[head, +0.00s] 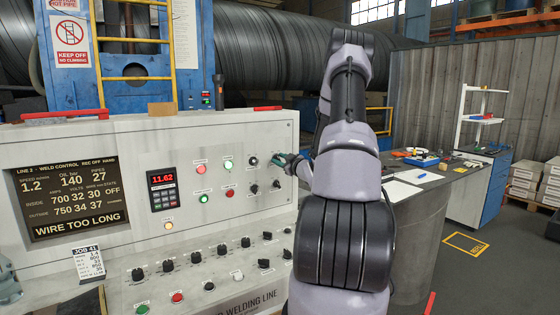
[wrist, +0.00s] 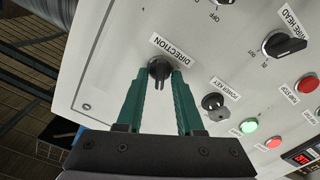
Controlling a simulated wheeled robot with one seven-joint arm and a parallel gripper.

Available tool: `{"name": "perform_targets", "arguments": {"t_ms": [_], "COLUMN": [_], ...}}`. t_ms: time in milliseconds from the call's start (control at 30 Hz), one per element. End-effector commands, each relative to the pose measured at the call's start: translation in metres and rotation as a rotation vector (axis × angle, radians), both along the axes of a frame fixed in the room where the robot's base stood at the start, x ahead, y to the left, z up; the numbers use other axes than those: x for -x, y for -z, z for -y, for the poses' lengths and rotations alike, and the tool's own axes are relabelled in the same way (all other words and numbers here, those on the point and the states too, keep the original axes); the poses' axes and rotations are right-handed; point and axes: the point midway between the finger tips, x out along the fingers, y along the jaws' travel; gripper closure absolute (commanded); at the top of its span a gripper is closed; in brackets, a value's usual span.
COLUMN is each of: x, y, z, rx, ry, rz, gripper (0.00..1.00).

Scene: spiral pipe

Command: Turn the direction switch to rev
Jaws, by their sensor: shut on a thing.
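The direction switch (wrist: 159,70) is a small dark knob on the pale panel, under the label DIRECTION (wrist: 171,48) in the wrist view. My gripper (wrist: 161,77) has its two green fingers on either side of the knob and is shut on it. The fingers partly frame the knob, and its position marks cannot be read. In the head view my gripper (head: 280,160) reaches the upper right of the control panel. The switch is largely hidden behind the fingers there.
The power key switch (wrist: 213,103) and the wire head knob (wrist: 285,43) are close by on the same panel. A lit green lamp (wrist: 249,126) and red buttons lie further right. The sloped lower console (head: 205,270) holds several knobs. A grey workbench (head: 425,190) stands at right.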

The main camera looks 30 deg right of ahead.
Motion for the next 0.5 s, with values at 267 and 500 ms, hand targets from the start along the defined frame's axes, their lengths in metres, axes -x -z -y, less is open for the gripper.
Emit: {"name": "perform_targets", "arguments": {"t_ms": [267, 500], "x": [0.0012, 0.0013], "y": [0.0021, 0.0022], "z": [0.0006, 0.0007], "rx": [0.032, 0.033], "ry": [0.002, 0.002], "rz": [-0.003, -0.004], "gripper": [1.00, 1.00]}}
